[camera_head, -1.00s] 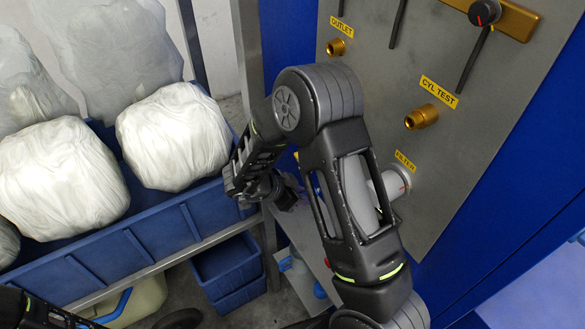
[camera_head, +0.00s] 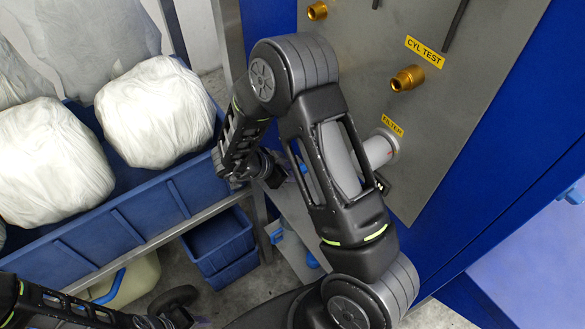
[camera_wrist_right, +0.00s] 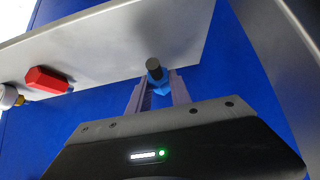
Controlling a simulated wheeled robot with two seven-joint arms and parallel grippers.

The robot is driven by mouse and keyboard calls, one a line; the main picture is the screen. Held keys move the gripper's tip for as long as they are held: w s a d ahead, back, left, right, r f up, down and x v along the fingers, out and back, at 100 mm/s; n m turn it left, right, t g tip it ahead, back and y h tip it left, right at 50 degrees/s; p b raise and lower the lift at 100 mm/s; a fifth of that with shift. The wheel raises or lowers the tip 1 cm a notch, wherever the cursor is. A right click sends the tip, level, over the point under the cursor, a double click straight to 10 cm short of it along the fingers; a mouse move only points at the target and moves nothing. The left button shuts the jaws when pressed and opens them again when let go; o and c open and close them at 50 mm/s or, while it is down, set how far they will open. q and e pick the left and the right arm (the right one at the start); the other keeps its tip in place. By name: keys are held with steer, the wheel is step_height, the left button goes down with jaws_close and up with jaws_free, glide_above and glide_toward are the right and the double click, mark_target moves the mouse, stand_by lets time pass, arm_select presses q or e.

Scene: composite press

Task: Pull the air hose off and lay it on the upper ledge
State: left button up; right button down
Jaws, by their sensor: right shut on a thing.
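In the right wrist view, my right gripper (camera_wrist_right: 157,90) is shut on a blue piece with a dark round end (camera_wrist_right: 154,68), which appears to be the air hose's end. The rest of the hose does not show clearly. A pale grey plate or ledge (camera_wrist_right: 105,45) lies just beyond the fingertips; I cannot tell whether the piece touches it. In the head view my right gripper (camera_head: 268,170) is beside the grey panel's lower left, partly hidden by its arm. My left gripper (camera_head: 172,318) is at the bottom edge, dark and partly cut off; its jaws are unclear.
The grey panel (camera_head: 470,90) has brass fittings (camera_head: 407,78) and a white filter (camera_head: 380,150). A red fitting (camera_wrist_right: 47,80) shows in the wrist view. White wrapped bundles (camera_head: 155,112) fill a blue crate (camera_head: 130,220) at left. A smaller blue bin (camera_head: 222,250) stands below.

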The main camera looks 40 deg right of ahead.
steer(key=shift+f, duration=0.4)
steer(key=shift+f+b, duration=0.5)
steer(key=shift+f, duration=0.25)
steer(key=shift+f, duration=0.1)
steer(key=c, duration=1.1)
jaws_free()
steer(key=b+v, duration=0.1)
steer(key=v, duration=0.7)
